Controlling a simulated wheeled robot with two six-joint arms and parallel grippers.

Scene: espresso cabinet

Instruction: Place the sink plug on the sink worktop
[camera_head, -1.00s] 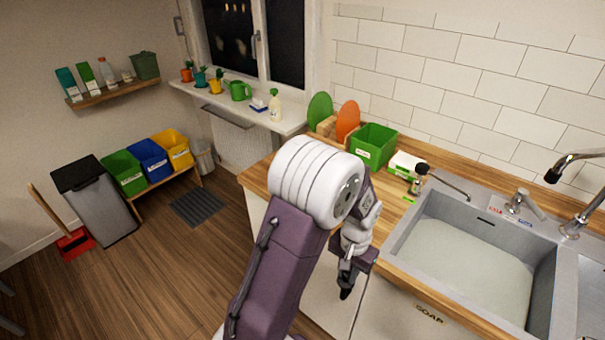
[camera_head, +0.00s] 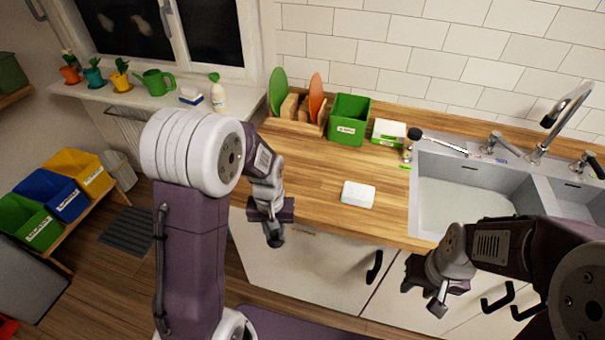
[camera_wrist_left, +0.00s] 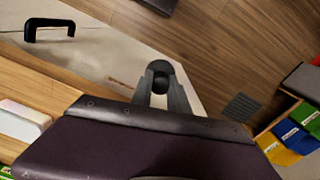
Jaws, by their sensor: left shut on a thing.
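My left gripper (camera_head: 273,236) hangs in front of the worktop's front edge, over the floor side. In the left wrist view it (camera_wrist_left: 161,85) is shut on a dark round thing that looks like the sink plug (camera_wrist_left: 160,68). In the head view the plug is too small and dark to make out clearly. The wooden sink worktop (camera_head: 305,172) runs along the wall, with a wide bare stretch left of the sink (camera_head: 414,205). My right gripper (camera_head: 438,300) is in front of the cabinet below the sink; its finger gap cannot be made out.
A white sponge-like block (camera_head: 358,194) lies on the worktop near the sink. A green bin (camera_head: 349,120), a white-green box (camera_head: 389,132) and a rack with green and orange boards (camera_head: 316,97) stand at the back. A black cabinet handle (camera_head: 375,267) sticks out below the edge.

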